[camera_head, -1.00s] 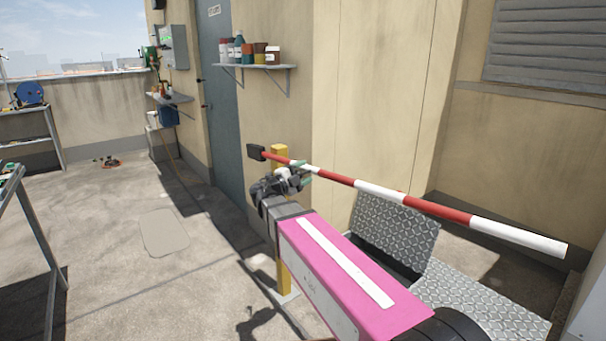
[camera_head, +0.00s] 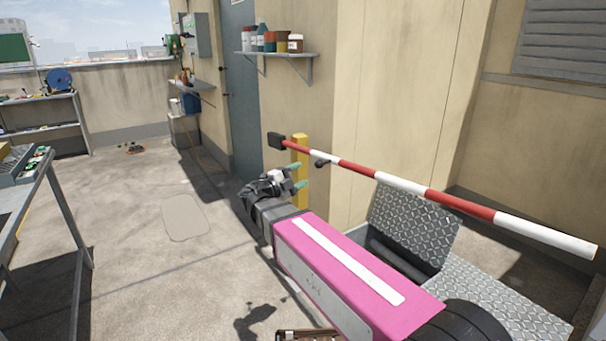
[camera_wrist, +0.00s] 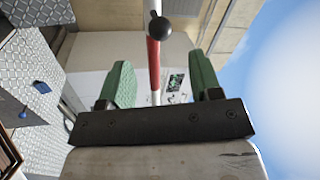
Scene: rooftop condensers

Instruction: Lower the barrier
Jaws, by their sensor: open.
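The barrier is a red and white striped pole (camera_head: 402,186) with a black block (camera_head: 276,140) at its far end, carried on a yellow post (camera_head: 301,172). The pole runs out to the right and looks roughly level. A black knob (camera_head: 322,162) sticks out from it near the post, and it also shows in the wrist view (camera_wrist: 160,30). My gripper (camera_head: 299,176) is open and empty, just left of and below the knob, apart from the pole. In the wrist view its green fingers (camera_wrist: 164,80) are spread, with the pole and knob beyond them.
A diamond-plate hatch (camera_head: 415,228) stands with its lid tilted up beneath the pole, beside the wall. A shelf with bottles (camera_head: 275,53) hangs left of it. A metal bench (camera_head: 40,180) stands at left. The concrete floor between is mostly clear.

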